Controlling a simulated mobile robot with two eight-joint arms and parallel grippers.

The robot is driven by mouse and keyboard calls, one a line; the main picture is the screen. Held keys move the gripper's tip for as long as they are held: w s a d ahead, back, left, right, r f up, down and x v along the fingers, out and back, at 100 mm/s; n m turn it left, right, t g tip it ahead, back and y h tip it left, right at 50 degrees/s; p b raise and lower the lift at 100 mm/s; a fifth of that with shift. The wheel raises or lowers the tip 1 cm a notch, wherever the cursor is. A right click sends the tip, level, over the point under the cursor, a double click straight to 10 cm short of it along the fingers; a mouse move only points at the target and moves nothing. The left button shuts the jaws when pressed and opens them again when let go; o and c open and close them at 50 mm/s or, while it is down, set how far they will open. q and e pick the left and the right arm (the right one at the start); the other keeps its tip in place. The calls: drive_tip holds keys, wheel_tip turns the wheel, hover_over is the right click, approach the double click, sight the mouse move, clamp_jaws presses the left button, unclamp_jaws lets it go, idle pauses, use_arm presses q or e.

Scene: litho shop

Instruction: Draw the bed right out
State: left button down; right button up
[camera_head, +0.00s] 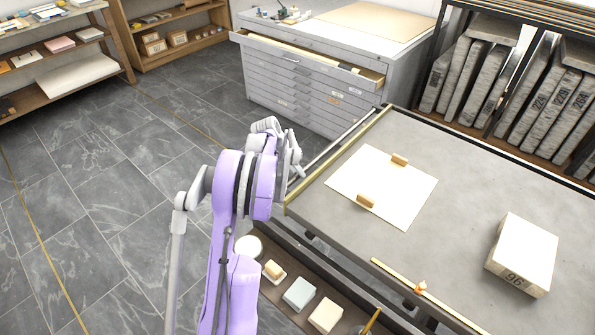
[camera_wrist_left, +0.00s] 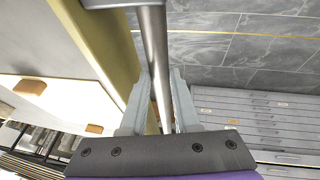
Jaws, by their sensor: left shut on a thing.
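The bed (camera_head: 460,190) is a wide grey slab with a brass-coloured edge on its left end. A steel bar (camera_head: 335,150) runs along that end, a little apart from it. My left gripper (camera_head: 295,162) is at the near part of the bar, partly hidden by its own wrist in the head view. In the left wrist view the bar (camera_wrist_left: 155,40) passes between the two fingers of the left gripper (camera_wrist_left: 158,95), which is shut on it. The brass-coloured bed edge (camera_wrist_left: 105,45) lies just beside it. My right gripper is not in view.
On the bed lie a white sheet (camera_head: 385,190) with two small wooden blocks and a pale stone block (camera_head: 525,255) marked 96. A plan chest (camera_head: 310,85) with its top drawer partly open stands beyond the bar. Open tiled floor (camera_head: 100,180) lies to the left.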

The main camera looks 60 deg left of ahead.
use_arm(q)
drive_tip(key=c, duration=0.7)
unclamp_jaws()
drive_tip(key=shift+s+a, duration=0.1)
drive_tip(key=shift+a, duration=0.2)
drive_tip(key=shift+o, duration=0.2)
drive_tip(key=shift+d+r, duration=0.1)
drive_tip(key=p+v, duration=0.1)
drive_tip(key=v, duration=0.9)
drive_tip(key=shift+r, duration=0.3)
drive_tip(key=shift+s, duration=0.15)
